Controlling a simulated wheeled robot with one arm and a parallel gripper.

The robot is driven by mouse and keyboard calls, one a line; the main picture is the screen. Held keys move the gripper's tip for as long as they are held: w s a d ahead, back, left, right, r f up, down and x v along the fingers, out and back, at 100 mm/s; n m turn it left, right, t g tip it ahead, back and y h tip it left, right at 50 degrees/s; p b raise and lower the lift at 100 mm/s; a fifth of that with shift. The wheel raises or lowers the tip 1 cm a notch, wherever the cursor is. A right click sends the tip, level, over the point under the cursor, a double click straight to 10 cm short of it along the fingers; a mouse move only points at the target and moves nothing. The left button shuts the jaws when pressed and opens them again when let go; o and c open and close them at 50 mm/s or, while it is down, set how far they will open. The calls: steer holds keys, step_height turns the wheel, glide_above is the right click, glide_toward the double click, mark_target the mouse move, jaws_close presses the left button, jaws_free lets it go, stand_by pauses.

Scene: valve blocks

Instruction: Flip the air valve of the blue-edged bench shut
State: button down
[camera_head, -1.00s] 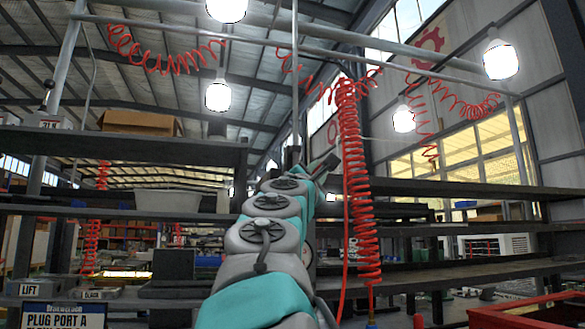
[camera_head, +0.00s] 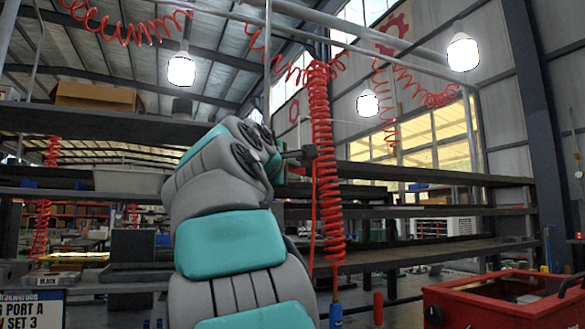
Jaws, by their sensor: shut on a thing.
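My arm rises through the lower middle of the view and bends right at its top. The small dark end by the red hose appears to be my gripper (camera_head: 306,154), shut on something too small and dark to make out. It overlaps the coiled red air hose (camera_head: 321,110) in the picture; I cannot tell whether they touch. The hose hangs down to a blue end fitting (camera_head: 335,314). I cannot make out a blue-edged bench or its air valve; my arm hides part of the scene.
Long dark shelves (camera_head: 430,176) cross the scene behind my arm, with a cardboard box (camera_head: 95,96) at upper left. A red open-topped box (camera_head: 490,300) stands at lower right. A sign (camera_head: 30,308) is at lower left. Overhead pipes carry more red hoses.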

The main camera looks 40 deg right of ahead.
steer(key=shift+d+f, duration=0.1)
steer(key=shift+f, duration=0.1)
stand_by(0.4)
steer(key=c, duration=0.8)
jaws_free()
steer(key=shift+o, duration=0.2)
steer(key=shift+r, duration=0.1)
steer(key=v, duration=0.8)
steer(key=shift+b, duration=0.4)
steer(key=shift+r, duration=0.1)
